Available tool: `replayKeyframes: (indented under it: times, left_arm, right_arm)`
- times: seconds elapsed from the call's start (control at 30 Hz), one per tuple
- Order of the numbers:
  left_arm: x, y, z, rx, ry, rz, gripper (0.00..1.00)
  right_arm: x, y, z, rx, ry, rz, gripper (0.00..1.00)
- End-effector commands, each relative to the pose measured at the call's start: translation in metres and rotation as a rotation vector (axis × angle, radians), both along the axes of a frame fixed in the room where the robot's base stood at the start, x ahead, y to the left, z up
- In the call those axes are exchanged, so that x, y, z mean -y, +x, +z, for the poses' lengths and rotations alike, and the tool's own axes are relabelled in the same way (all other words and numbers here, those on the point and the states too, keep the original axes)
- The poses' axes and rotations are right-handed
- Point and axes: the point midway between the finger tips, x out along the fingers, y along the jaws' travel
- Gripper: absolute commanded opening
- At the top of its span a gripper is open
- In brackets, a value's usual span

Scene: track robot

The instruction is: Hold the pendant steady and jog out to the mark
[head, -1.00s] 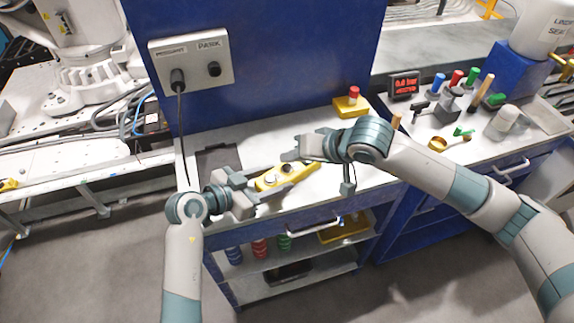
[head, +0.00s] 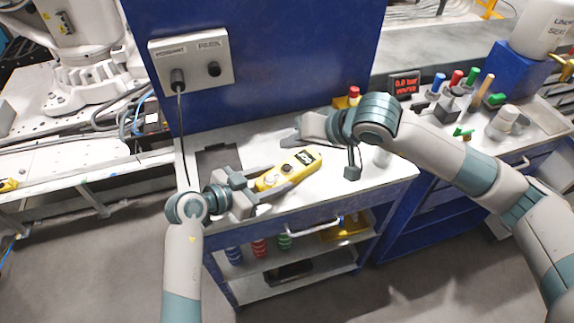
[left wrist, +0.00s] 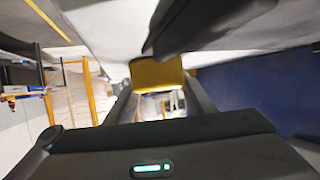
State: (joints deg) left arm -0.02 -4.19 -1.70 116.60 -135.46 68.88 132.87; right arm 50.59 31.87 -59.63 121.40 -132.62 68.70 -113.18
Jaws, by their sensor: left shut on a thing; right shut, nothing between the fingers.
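The yellow pendant (head: 287,172), with a small dark screen and buttons on its face, is held low over the workbench top in the head view. My left gripper (head: 283,178) is shut on it, with fingers along its sides. In the left wrist view the pendant's yellow end (left wrist: 157,74) shows between the dark fingers. My right gripper (head: 302,132) is shut and empty, behind the pendant and apart from it. The large white robot (head: 85,60) stands at the upper left beside its pale track (head: 70,165). I cannot make out the mark.
A wall box (head: 190,60) with a plugged cable hangs on the blue panel. A red-topped yellow button box (head: 347,100) stands at the back of the bench. A readout (head: 404,84) and several coloured-handled tools stand at the right. A dark pad (head: 217,158) lies behind my left gripper.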

Motion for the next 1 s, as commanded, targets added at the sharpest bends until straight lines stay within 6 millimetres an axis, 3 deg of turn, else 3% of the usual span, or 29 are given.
replayKeyframes:
  times: [0.43,0.47,0.53,1.0]
  left_arm:
    - [-0.0001,0.0001,0.0000,0.000,0.000,0.000,0.07]
    - [-0.0001,0.0001,0.0000,0.000,0.000,0.000,0.51]
    - [-0.0001,0.0001,0.0000,0.000,0.000,0.000,0.67]
    - [-0.0041,-0.0032,0.0015,-0.001,0.001,0.000,0.70]
  right_arm:
    - [0.0000,0.0000,-0.0004,0.000,0.000,0.000,0.00]
    - [0.0000,0.0000,-0.0004,0.000,0.000,0.000,0.00]
    - [0.0000,0.0000,-0.0004,0.000,0.000,0.000,0.00]
    - [0.0000,0.0000,-0.0004,0.000,0.000,0.000,0.00]
